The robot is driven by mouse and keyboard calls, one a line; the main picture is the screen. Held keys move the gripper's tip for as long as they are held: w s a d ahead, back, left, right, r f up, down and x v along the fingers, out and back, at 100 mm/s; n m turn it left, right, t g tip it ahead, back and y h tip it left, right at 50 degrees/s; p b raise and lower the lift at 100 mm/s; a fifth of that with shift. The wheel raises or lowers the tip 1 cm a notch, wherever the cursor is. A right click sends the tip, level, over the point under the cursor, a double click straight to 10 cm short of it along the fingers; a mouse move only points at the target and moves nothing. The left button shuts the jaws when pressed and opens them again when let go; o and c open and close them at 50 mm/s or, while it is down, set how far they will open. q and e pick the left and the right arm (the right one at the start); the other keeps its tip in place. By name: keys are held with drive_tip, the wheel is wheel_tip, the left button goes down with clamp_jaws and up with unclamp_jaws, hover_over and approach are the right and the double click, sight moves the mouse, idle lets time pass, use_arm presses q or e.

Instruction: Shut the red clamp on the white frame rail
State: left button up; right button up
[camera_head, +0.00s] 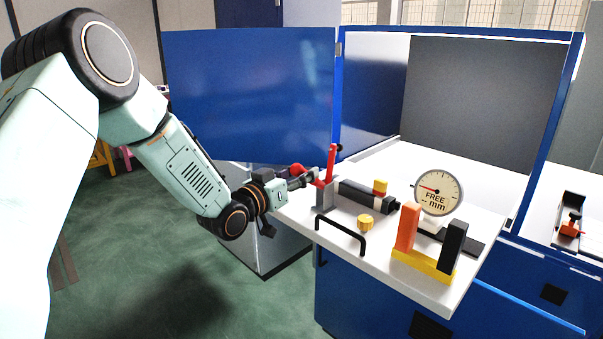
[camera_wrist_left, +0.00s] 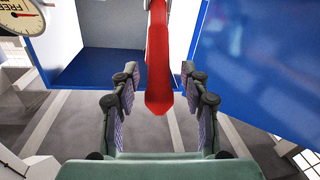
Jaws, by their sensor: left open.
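The red clamp shows as a red lever (camera_head: 331,163) standing nearly upright on a grey block (camera_head: 324,195) at the left end of the white worktop (camera_head: 430,286). My left gripper (camera_head: 306,178) is at the clamp's left side, pointing at the lever. In the left wrist view a long red handle (camera_wrist_left: 160,65) runs down from the top between the two fingers of my open left gripper (camera_wrist_left: 160,88). A gap shows on both sides of the handle. Where the clamp meets the rail is hard to make out. My right gripper is out of view.
A dark cylinder (camera_head: 368,196), yellow knob (camera_head: 366,223), black handle (camera_head: 340,233), round dial gauge (camera_head: 438,193) and a yellow-based fixture (camera_head: 424,264) stand right of the clamp. A blue door panel (camera_head: 248,95) is behind my left arm. Green floor is free below.

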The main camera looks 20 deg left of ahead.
use_arm(q)
drive_tip(key=shift+w+d, duration=0.2)
drive_tip(key=shift+w, duration=0.3)
drive_tip(key=shift+s, duration=0.1)
drive_tip(key=shift+a, duration=0.1)
drive_tip(key=shift+c, duration=0.9)
clamp_jaws()
